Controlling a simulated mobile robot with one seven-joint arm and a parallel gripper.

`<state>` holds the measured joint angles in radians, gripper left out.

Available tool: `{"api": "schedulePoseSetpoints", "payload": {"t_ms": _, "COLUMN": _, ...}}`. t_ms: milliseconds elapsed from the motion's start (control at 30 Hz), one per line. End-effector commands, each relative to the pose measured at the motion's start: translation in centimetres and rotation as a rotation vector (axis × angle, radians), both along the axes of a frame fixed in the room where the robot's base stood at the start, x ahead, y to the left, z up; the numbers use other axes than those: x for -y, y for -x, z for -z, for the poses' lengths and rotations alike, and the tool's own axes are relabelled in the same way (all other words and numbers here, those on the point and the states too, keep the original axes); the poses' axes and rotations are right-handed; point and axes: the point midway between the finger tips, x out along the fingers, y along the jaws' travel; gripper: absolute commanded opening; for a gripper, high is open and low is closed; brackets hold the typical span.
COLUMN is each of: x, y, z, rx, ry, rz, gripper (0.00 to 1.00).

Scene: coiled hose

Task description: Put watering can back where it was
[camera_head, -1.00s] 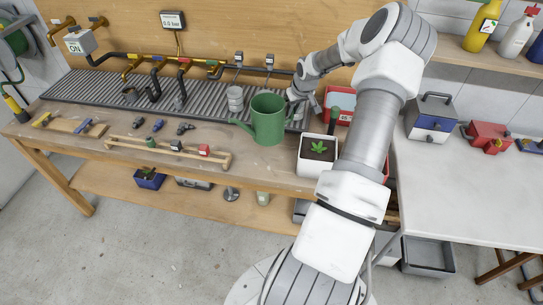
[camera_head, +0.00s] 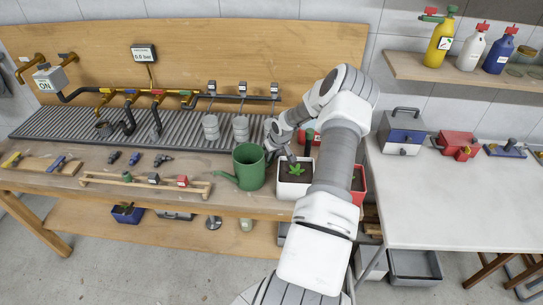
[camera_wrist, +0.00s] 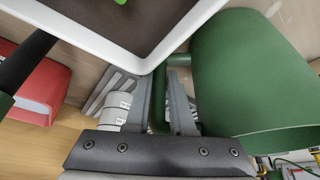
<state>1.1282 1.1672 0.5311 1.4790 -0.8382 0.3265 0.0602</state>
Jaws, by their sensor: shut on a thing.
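The green watering can (camera_head: 249,170) is upright at the bench's front, left of the white planter (camera_head: 283,190) and close to it. Its spout points left. I cannot tell whether its base touches the bench. My gripper (camera_head: 270,148) is at its right side, partly hidden by my arm. In the wrist view, the can's body (camera_wrist: 245,75) fills the right side, and my gripper (camera_wrist: 168,105) is shut on its green handle, between the fingers. The planter's white rim (camera_wrist: 150,62) is very near the fingers.
Two grey ribbed cylinders (camera_head: 241,128) stand behind the can, by the grey slatted strip (camera_head: 60,123). A wooden rack with fittings (camera_head: 140,183) lies to the left. A red box (camera_head: 359,184) is right of the planter.

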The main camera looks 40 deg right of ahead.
Motion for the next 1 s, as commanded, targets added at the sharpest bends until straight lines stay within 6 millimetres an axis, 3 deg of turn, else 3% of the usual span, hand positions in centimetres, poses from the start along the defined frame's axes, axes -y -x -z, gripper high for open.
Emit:
{"api": "schedulePoseSetpoints", "payload": {"t_ms": 233, "x": 0.0, "y": -0.1, "z": 0.4, "rx": 0.001, "ry": 0.0, "rz": 0.0, "gripper": 0.0}}
{"api": "schedulePoseSetpoints", "payload": {"t_ms": 267, "x": 0.0, "y": 0.0, "z": 0.3, "rx": 0.0, "ry": 0.0, "rz": 0.0, "gripper": 0.25}}
{"api": "schedulePoseSetpoints", "payload": {"t_ms": 400, "x": 0.0, "y": 0.0, "z": 0.3, "rx": 0.0, "ry": 0.0, "rz": 0.0, "gripper": 0.5}}
{"api": "schedulePoseSetpoints", "payload": {"t_ms": 767, "x": 0.0, "y": 0.0, "z": 0.0, "rx": 0.0, "ry": 0.0, "rz": 0.0, "gripper": 0.51}}
{"api": "schedulePoseSetpoints", "payload": {"t_ms": 1000, "x": -0.2, "y": 1.0, "z": -2.6, "rx": 0.001, "ry": 0.002, "rz": 0.001, "gripper": 0.51}}
